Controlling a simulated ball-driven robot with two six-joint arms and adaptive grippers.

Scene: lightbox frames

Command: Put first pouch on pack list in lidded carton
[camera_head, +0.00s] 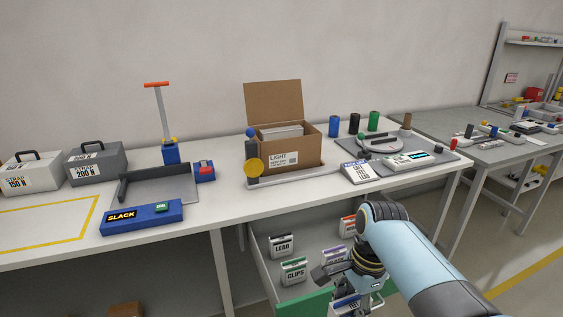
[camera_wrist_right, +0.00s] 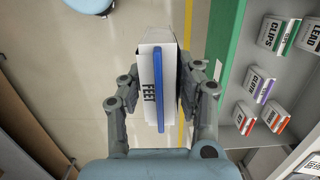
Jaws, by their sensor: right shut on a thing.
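My right gripper (camera_head: 352,290) is shut on a white pouch with a blue strip, labelled FEET (camera_wrist_right: 147,92); its fingers press on both sides. In the head view the gripper hangs over the front of the open drawer, and the arm partly hides the pouch. The brown carton (camera_head: 308,151), labelled LIGHT, stands on the bench with its lid (camera_head: 274,101) raised and pale contents inside. The pack list (camera_head: 361,172) stands right of the carton; its lines are too small to read. My left gripper is out of view.
The open drawer (camera_head: 262,262) under the bench holds several pouches, including LEAD (camera_head: 282,246) and CLIPS (camera_head: 293,271). A yellow disc (camera_head: 254,167) and a blue ball stand at the carton's left. A grey mat with a round device (camera_head: 381,144) lies to the right.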

